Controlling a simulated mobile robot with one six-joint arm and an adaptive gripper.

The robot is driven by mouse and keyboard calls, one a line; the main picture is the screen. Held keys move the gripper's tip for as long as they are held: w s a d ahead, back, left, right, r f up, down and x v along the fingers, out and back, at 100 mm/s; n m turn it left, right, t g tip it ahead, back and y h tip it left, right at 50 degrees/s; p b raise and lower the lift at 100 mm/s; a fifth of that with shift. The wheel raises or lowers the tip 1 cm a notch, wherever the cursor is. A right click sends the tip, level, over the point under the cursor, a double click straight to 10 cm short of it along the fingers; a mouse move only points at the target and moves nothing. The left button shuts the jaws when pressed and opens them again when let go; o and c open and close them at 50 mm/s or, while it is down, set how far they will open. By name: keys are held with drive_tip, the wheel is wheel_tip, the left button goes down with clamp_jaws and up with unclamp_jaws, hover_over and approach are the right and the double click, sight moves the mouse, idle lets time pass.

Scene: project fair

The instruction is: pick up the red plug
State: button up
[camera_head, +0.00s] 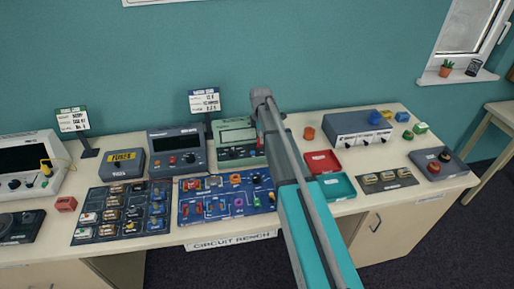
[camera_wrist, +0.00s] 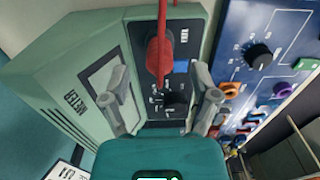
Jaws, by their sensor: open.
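The red plug (camera_wrist: 158,52) is in the wrist view on the dark front panel of a green meter (camera_wrist: 60,85), with a red lead running up from it. My gripper (camera_wrist: 160,84) is open, its two grey fingers apart on the left and right of the panel. The plug lies between and slightly beyond them, and I see no finger touching it. In the head view the green meter (camera_head: 234,131) stands at the back of the bench. My arm hides its right side, and the plug is hard to make out there.
A blue circuit board (camera_head: 228,208) lies in front of the meter, with a grey meter (camera_head: 177,139) to its left. Red (camera_head: 322,161) and teal (camera_head: 336,187) trays sit right of my arm. A grey box (camera_head: 350,124) stands behind the trays.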

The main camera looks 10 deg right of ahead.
drive_tip(key=shift+f+b, duration=1)
drive_tip(key=shift+f, duration=0.25)
clamp_jaws()
